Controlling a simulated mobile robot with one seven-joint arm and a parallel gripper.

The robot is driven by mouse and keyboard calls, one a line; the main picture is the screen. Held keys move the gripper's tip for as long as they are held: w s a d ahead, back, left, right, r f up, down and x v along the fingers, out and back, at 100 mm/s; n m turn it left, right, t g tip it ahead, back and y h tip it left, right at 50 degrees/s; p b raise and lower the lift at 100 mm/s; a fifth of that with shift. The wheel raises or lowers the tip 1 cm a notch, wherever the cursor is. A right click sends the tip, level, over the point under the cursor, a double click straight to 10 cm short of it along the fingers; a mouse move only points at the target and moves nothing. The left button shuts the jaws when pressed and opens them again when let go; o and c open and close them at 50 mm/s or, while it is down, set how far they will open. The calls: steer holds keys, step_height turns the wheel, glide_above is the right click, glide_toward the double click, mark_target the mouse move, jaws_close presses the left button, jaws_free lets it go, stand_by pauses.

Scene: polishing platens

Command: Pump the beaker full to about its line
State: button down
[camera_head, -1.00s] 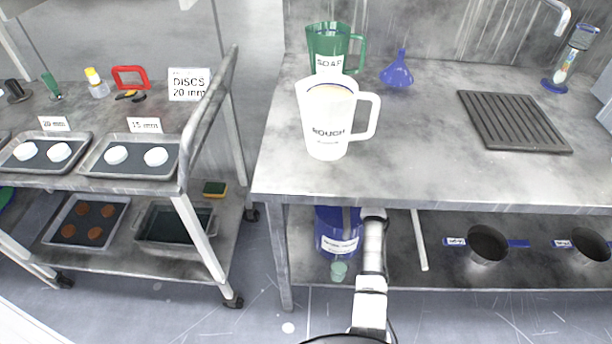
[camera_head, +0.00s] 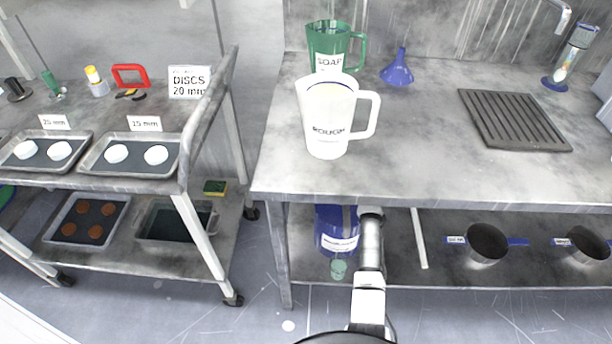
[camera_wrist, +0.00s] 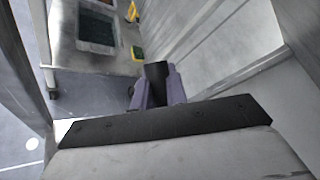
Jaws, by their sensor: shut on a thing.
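A blue container (camera_head: 333,238) with a white label stands on the lower shelf under the bench, its top hidden by the bench edge. A small pale green beaker (camera_head: 338,270) stands just in front of it; its line and any liquid level are too small to make out. My arm reaches in beside the container on its right, and my gripper is hidden there in the head view. In the wrist view my gripper (camera_wrist: 157,86) is shut on a dark, upright piece (camera_wrist: 156,72) between its pale purple fingers. I cannot tell whether this is the pump's top. The beaker is not identifiable there.
The bench edge (camera_head: 430,196) overhangs the shelf. Two dark pots (camera_head: 487,243) stand further right on the shelf. On the bench are a white jug (camera_head: 329,125), a green soap jug (camera_head: 326,45) and a blue funnel (camera_head: 397,70). A cart (camera_head: 186,212) stands at left.

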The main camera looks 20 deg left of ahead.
steer(key=shift+s+a+f+p, duration=0.15)
steer(key=shift+f+p, duration=0.15)
steer(key=shift+f, duration=0.15)
steer(key=c, duration=1.4)
jaws_free()
steer(key=b+v, duration=0.1)
steer(key=v, duration=0.6)
steer(key=shift+d+r, duration=0.25)
steer(key=shift+s, duration=0.15)
